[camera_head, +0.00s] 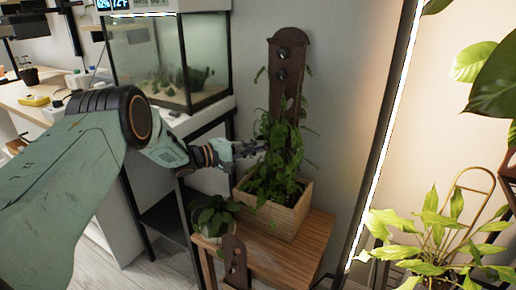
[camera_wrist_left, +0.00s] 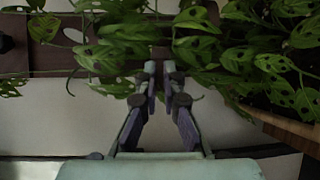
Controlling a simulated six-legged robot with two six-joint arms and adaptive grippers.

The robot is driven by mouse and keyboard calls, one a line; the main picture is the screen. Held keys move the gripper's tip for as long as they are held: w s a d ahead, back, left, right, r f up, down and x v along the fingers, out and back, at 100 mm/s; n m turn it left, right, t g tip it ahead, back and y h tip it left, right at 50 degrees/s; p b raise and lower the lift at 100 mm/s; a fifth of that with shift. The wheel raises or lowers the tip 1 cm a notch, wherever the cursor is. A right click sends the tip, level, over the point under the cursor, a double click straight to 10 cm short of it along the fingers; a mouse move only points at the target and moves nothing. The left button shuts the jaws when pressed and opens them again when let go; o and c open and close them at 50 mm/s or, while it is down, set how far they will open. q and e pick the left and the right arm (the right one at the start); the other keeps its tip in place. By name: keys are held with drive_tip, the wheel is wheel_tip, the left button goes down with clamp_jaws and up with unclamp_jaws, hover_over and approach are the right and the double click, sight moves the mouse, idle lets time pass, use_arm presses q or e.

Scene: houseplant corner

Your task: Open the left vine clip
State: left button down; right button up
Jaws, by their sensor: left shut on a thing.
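A leafy vine (camera_head: 275,165) grows from a wooden planter box (camera_head: 290,215) up a dark brown upright board (camera_head: 290,95). My left gripper (camera_head: 262,146) reaches in from the left to the vine's left side, in front of the board. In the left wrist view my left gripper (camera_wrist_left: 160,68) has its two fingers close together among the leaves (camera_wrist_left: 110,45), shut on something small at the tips. It seems to be the left vine clip, but leaves and fingertips hide it. My right gripper is not in view.
A small potted plant (camera_head: 213,218) stands left of the planter on the wooden stand (camera_head: 315,245). A glass tank (camera_head: 160,60) is behind my left arm. A bright upright light strip (camera_head: 385,135) and another leafy plant (camera_head: 435,225) are on the right.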

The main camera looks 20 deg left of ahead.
use_arm(q)
drive_tip(key=shift+d+r, duration=0.1)
drive_tip(key=shift+d, duration=0.05)
drive_tip(key=c, duration=1.3)
unclamp_jaws()
drive_tip(key=shift+v, duration=3.75)
